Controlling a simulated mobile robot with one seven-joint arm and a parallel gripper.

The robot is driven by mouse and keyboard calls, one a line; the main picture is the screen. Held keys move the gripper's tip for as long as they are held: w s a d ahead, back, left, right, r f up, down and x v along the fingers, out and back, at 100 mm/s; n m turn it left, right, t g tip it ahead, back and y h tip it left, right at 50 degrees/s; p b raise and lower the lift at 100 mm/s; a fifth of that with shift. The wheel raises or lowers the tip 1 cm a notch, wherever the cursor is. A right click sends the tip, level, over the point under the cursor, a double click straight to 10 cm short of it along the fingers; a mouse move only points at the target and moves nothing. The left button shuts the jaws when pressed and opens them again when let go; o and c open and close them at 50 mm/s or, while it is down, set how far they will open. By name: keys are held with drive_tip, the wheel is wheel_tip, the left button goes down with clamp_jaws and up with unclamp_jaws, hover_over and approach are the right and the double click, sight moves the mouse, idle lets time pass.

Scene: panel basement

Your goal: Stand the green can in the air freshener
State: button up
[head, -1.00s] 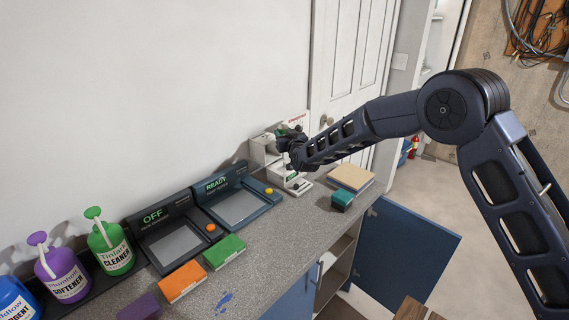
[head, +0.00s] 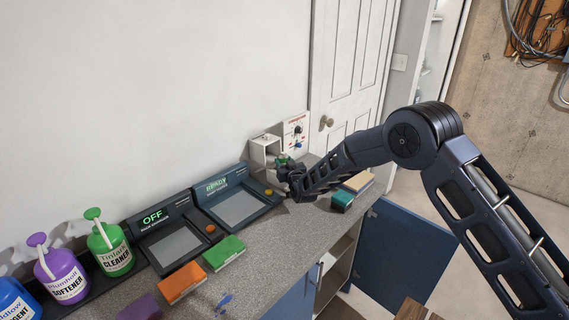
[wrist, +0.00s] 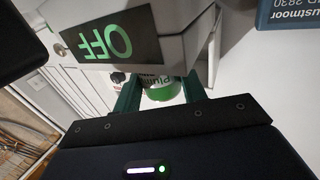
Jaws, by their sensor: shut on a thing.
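My gripper (wrist: 160,95) is shut on the green can (wrist: 163,92), which shows between its two green fingers in the wrist view. Part of the can is hidden behind a white housing. In the head view my gripper (head: 287,167) is low at the front of the white air freshener (head: 259,151), at the back of the counter. A bit of green shows at the gripper there. In the wrist view the air freshener's white housing (wrist: 185,45) fills the top middle, with a green OFF display. Whether the can touches it, I cannot tell.
A blue READY device (head: 268,203) and a dark OFF device (head: 143,224) stand left of my gripper. Green and orange blocks (head: 183,282) lie in front. A teal block (head: 342,200) lies to the right. A dial panel (head: 296,131) is behind. A cabinet door (head: 405,253) hangs open.

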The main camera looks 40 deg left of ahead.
drive_tip(key=o, duration=1)
drive_tip(key=shift+r, duration=0.1)
drive_tip(key=v, duration=1.2)
